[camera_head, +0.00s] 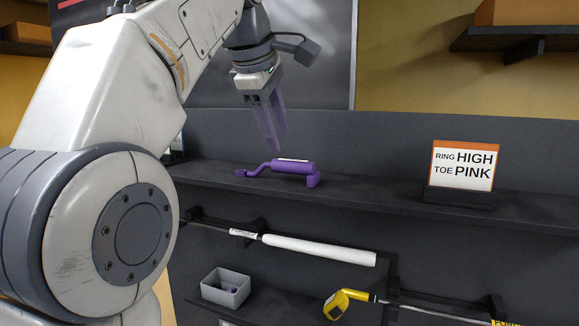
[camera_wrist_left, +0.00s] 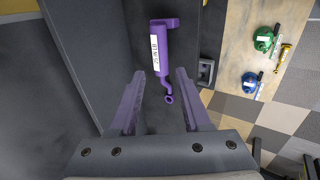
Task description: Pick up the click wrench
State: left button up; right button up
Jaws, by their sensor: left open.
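The purple click wrench (camera_head: 290,167) lies on the upper dark shelf in the head view, with a white label on its thick body and a thin bent neck ending in a ring at the left. It also shows in the left wrist view (camera_wrist_left: 162,50), ring end toward me. My left gripper (camera_head: 276,148) is open and empty, with its fingers pointing down just above and behind the wrench's neck. In the left wrist view the ring lies ahead between the two purple fingers (camera_wrist_left: 160,75), and nothing is held. My right gripper is not in view.
Below are a white-gripped club (camera_head: 318,250), a grey bin (camera_head: 226,288) and a yellow club head (camera_head: 346,302). The shelf between wrench and sign is clear.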

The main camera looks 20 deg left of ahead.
aim_at(289, 162)
pick_arm(q)
jog(key=shift+w+d+f, duration=0.25)
jog(key=shift+w+f, duration=0.15)
jog(key=shift+f, duration=0.1)
jog(key=shift+w+d+f, duration=0.2)
jog(key=shift+w+f, duration=0.2)
jog(key=shift+f, duration=0.05)
jog(key=shift+w+a+f, duration=0.15)
jog(key=shift+w+f, duration=0.05)
jog(key=shift+f, duration=0.25)
jog(key=shift+p+x, duration=0.35)
jog(key=shift+x, duration=1.8)
jog(key=shift+s, duration=0.1)
grip_shut()
